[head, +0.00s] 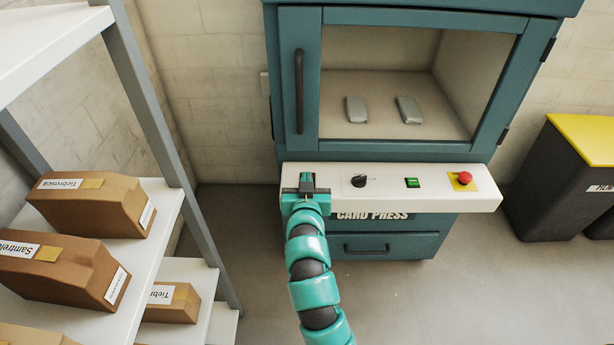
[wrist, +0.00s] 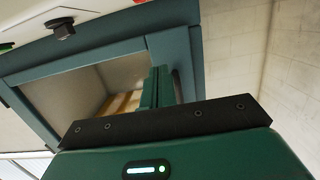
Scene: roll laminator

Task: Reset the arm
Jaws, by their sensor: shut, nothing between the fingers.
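My teal segmented arm (head: 314,285) reaches up from the bottom of the head view. My gripper (head: 306,180) is at its end, over the left end of the white control panel (head: 334,185) of the teal card press (head: 297,150). In the wrist view my gripper's green fingers (wrist: 157,88) are together, with nothing visible between them. From the head view I cannot tell whether the gripper touches the panel. The panel carries a black knob (head: 359,181), a green switch (head: 412,182) and a red button (head: 465,178). The black knob also shows in the wrist view (wrist: 62,30).
The press's windowed door has a dark handle (head: 299,92); two grey blocks (head: 357,110) (head: 409,110) lie inside. A drawer (head: 385,246) is below the panel. A shelf rack (head: 160,205) with brown boxes (head: 92,203) stands left, a yellow-lidded bin (head: 560,180) right. Floor between is clear.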

